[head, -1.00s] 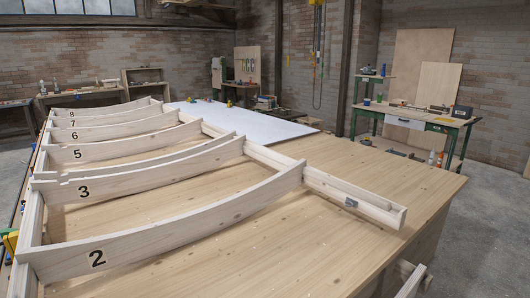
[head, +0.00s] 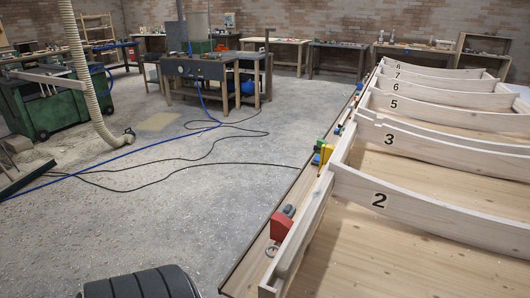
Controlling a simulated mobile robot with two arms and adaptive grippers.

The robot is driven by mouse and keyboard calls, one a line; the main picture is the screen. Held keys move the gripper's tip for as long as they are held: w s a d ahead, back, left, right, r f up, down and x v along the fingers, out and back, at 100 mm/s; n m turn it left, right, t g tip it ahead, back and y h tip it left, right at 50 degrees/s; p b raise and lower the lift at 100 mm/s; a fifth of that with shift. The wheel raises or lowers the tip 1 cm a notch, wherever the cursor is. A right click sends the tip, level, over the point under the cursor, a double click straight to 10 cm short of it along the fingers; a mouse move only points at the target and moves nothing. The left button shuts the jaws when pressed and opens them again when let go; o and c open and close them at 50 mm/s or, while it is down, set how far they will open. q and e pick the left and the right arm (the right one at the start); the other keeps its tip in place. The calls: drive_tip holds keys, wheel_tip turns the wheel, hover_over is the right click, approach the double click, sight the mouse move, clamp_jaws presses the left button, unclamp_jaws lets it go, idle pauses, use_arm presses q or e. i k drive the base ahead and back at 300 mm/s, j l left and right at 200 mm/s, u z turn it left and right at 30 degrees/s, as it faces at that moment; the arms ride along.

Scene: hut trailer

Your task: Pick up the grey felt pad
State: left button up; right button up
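I cannot make out a grey felt pad in the head view now. The wooden frame (head: 345,150) with curved, numbered ribs lies on the long bench at the right. Rib 2 (head: 430,210) is nearest, and the right part of the frame is cut off by the picture's edge. A red object with a small grey piece by it (head: 283,222) sits on the narrow ledge along the bench's left side; I cannot tell what the grey piece is. Neither of my grippers is in view.
Yellow and blue items (head: 324,154) sit farther along the ledge. Concrete floor left of the bench is mostly open, crossed by a blue hose (head: 130,152) and black cables (head: 200,160). A green machine (head: 50,100) stands left; a metal-topped worktable (head: 195,68) stands behind.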

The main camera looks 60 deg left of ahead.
sight(287, 210)
drive_tip(key=u, duration=1.6)
drive_tip(key=k+z, duration=0.15)
drive_tip(key=k, duration=0.25)
drive_tip(key=k+l+z, duration=0.15)
drive_tip(key=k, duration=0.3)
drive_tip(key=k+l+z, duration=0.15)
drive_tip(key=k, duration=0.25)
drive_tip(key=i+j+z, duration=0.45)
drive_tip(key=j, duration=0.25)
drive_tip(key=i+j+z, duration=0.1)
drive_tip(key=j+z, duration=0.15)
drive_tip(key=j, duration=0.15)
drive_tip(key=i+j+z, duration=0.2)
drive_tip(key=j, duration=0.2)
drive_tip(key=i+j, duration=0.15)
drive_tip(key=j, duration=0.4)
drive_tip(key=i+j, duration=0.15)
drive_tip(key=j, duration=0.35)
drive_tip(key=i+j, duration=0.15)
drive_tip(key=j, duration=0.4)
drive_tip(key=i+j, duration=0.15)
drive_tip(key=j, duration=0.35)
drive_tip(key=i+j, duration=0.1)
drive_tip(key=j, duration=0.45)
drive_tip(key=i+j, duration=0.15)
drive_tip(key=j, duration=0.35)
drive_tip(key=i+j, duration=0.15)
drive_tip(key=j, duration=0.4)
drive_tip(key=i+j, duration=0.15)
drive_tip(key=j, duration=0.35)
